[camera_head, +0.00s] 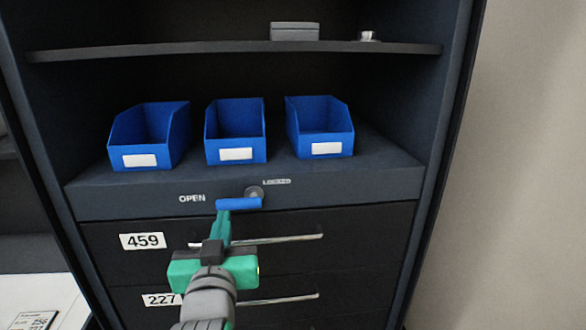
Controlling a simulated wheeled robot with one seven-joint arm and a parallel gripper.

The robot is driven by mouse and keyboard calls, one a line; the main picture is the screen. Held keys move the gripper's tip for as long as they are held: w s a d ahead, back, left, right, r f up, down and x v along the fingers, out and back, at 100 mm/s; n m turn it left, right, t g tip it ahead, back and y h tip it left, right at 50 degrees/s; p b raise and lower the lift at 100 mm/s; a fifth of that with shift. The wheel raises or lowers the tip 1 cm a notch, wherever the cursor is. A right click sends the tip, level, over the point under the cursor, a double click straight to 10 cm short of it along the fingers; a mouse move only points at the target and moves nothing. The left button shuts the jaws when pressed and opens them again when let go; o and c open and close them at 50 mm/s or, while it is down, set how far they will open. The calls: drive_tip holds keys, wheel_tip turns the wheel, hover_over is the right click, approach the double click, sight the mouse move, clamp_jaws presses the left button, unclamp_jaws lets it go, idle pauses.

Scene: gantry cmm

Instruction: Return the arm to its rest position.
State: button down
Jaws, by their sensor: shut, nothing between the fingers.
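My arm reaches up from the bottom of the head view, in front of a dark cabinet (350,190). My gripper (223,214), with a green body and green fingers, is shut and empty. Its fingertips show just below the left end of a blue lock handle (240,203). I cannot tell whether they touch the handle. The handle lies about level and points left from its round pivot (254,192), toward the word OPEN. The word LOCKED stands to the upper right of the pivot. My gripper hides part of the drawer fronts.
Drawer 459 (370,230) and drawer 227 (365,300) look closed, with bar handles sticking out. Three empty-looking blue bins (238,138) stand on the ledge above. A shelf (180,50) holds a grey box (294,32) and a small metal part (367,36). A pale wall (530,180) is at right.

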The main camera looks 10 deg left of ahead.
drive_tip(key=s+d+f+h, duration=0.15)
drive_tip(key=d+f, duration=0.25)
drive_tip(key=f, duration=0.6)
drive_tip(key=s+d+f+m+g, duration=0.1)
drive_tip(key=s+d+f, duration=0.2)
drive_tip(key=f, duration=0.7)
drive_tip(key=s+d+f+h, duration=0.1)
drive_tip(key=s+d+f, duration=0.25)
drive_tip(key=f, duration=0.65)
drive_tip(key=s+d+f+m, duration=0.1)
drive_tip(key=s+d+f, duration=0.5)
drive_tip(key=s+f, duration=0.4)
drive_tip(key=s+d+m+g+h, duration=0.1)
drive_tip(key=s+d, duration=0.3)
drive_tip(key=s, duration=1.3)
drive_tip(key=shift+s+d+f+h, duration=0.15)
drive_tip(key=shift+s+f+h, duration=0.3)
drive_tip(key=shift+h, duration=0.3)
drive_tip(key=shift+w, duration=0.1)
